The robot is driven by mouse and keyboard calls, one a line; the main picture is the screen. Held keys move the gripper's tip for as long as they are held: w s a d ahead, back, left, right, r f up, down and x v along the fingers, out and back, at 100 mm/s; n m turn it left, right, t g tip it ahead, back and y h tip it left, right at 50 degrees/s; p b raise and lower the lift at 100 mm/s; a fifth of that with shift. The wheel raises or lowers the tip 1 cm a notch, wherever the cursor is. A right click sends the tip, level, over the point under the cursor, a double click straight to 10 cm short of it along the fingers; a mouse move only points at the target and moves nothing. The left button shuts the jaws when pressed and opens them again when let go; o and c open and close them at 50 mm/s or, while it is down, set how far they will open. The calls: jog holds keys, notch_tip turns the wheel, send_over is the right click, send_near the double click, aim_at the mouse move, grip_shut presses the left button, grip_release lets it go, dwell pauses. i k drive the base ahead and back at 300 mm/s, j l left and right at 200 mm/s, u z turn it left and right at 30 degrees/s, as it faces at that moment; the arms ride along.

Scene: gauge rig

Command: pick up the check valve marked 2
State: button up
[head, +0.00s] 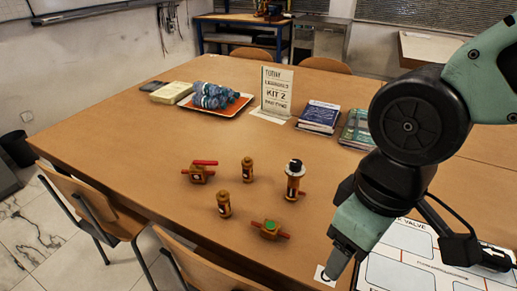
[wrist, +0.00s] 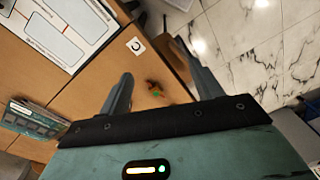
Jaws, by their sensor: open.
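Two small upright brass cylindrical fittings stand on the table, one at the back (head: 247,170) and one nearer the front (head: 223,204). They look like check valves; their marks are too small to read, so I cannot tell which bears a 2. My gripper (wrist: 156,65) is open and empty, pointing down above the table's front right part, to the right of both fittings. In the wrist view its two fingers are apart, and neither fitting can be made out there.
A red-handled valve (head: 200,172), a black-topped valve (head: 294,180) and a green-topped valve (head: 270,229) stand around them. A white marked board (head: 400,268) lies right. Chairs line the near edge.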

aim_at(247, 163)
jog(key=j+z, duration=0.45)
jog(key=j, duration=0.45)
jog(key=j+z, duration=0.45)
jog(key=j, duration=0.45)
